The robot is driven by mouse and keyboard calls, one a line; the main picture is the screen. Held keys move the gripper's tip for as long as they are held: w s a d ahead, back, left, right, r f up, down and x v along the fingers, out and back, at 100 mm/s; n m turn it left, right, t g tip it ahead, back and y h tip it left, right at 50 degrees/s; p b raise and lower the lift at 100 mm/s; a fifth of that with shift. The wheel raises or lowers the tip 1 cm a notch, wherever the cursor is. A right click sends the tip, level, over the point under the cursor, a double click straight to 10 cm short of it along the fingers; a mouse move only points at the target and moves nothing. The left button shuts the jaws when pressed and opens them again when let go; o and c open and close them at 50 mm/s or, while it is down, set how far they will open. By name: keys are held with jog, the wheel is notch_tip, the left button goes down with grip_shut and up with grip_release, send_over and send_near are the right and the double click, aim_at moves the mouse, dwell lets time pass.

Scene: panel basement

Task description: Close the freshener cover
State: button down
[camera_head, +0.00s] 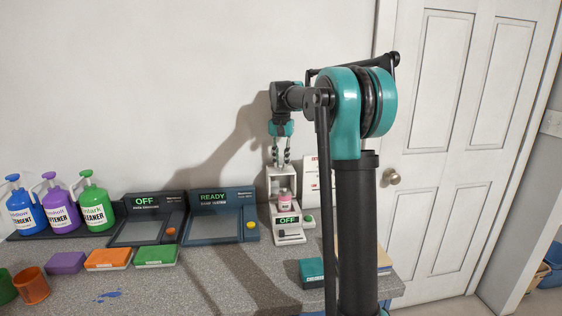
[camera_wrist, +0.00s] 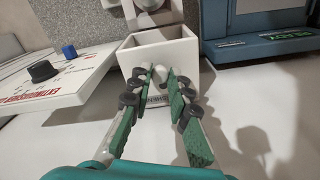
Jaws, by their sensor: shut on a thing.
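The freshener (camera_head: 289,239) is a white unit with a green-lit OFF display, on the counter near its right end. A pink bottle (camera_head: 284,199) shows inside its upper frame. The freshener cover (camera_head: 281,173) is the white boxy part at the top; in the wrist view it shows as a white open box (camera_wrist: 133,56). My gripper (camera_head: 281,163) reaches down onto it from above. The exact grip point is partly hidden by the fingertips.
A READY panel (camera_head: 222,238) and an OFF panel (camera_head: 138,232) stand to the left. Pump bottles (camera_head: 96,205) and coloured boxes (camera_head: 108,259) are farther left. The wall is directly behind.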

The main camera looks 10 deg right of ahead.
jog(key=shift+s+r+t, duration=0.1)
jog(key=shift+s+t, duration=0.3)
jog(key=shift+s, duration=0.2)
jog(key=s+t, duration=0.2)
jog(key=s, duration=0.1)
jog(key=s+f+t, duration=0.1)
jog(key=s+t, duration=0.4)
jog(key=s, duration=0.1)
jog(key=shift+s+f+t, duration=0.3)
jog(key=shift+f, duration=0.05)
jog(key=shift+s+f+t, duration=0.65)
jog(key=shift+s+f, duration=0.65)
jog(key=shift+f, duration=0.45)
jog(key=shift+s+f+t, duration=0.6)
jog(key=shift+s+f, duration=0.75)
jog(key=shift+f, duration=0.45)
jog(key=shift+s+f+t, duration=0.65)
jog(key=shift+s+f, duration=0.65)
jog(key=shift+f, duration=0.45)
jog(key=c, duration=1.6)
grip_release()
jog(key=shift+d, duration=0.15)
jog(key=shift+o, duration=0.9)
jog(key=shift+w, duration=0.1)
jog(key=shift+r, duration=0.1)
